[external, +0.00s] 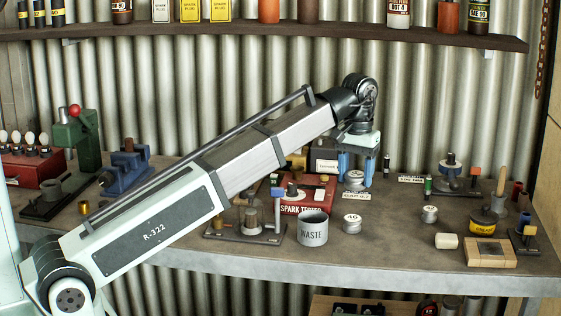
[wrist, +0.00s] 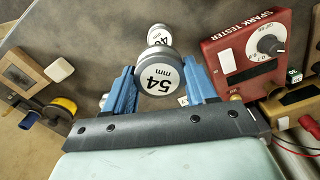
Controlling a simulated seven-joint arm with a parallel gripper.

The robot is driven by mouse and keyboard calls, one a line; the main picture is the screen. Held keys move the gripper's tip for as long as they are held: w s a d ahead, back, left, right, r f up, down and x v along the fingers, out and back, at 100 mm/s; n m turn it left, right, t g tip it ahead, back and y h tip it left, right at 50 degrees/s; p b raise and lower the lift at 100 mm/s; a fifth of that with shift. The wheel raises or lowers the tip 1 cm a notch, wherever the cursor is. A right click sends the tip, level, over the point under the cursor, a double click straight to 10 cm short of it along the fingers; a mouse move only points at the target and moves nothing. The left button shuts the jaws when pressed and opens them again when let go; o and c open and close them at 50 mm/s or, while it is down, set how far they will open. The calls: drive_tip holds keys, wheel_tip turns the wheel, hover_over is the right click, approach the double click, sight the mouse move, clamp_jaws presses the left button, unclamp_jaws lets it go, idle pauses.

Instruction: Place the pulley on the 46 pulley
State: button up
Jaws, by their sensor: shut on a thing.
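In the external view my gripper (external: 355,177) points down over the bench, shut on this pulley (external: 354,182). The pulley is low above the bench; I cannot tell its exact height. The 46 pulley (external: 352,222), small and grey with a white top, stands on the bench nearer the front edge, beside the waste can. A small pulley also shows beyond the held one in the wrist view (wrist: 159,36); its number is partly hidden.
The waste can (external: 313,228) stands left of the 46 pulley. The red spark tester (external: 306,205) is behind it. Another small pulley (external: 430,214), a pale block (external: 446,241) and a wooden box (external: 490,252) are to the right.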

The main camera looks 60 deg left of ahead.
sight(354, 173)
drive_tip(key=shift+f, duration=4.15)
drive_tip(key=shift+f, duration=0.1)
drive_tip(key=o, duration=1.1)
wheel_tip(354, 173, up, 12)
drive_tip(key=shift+r, duration=0.1)
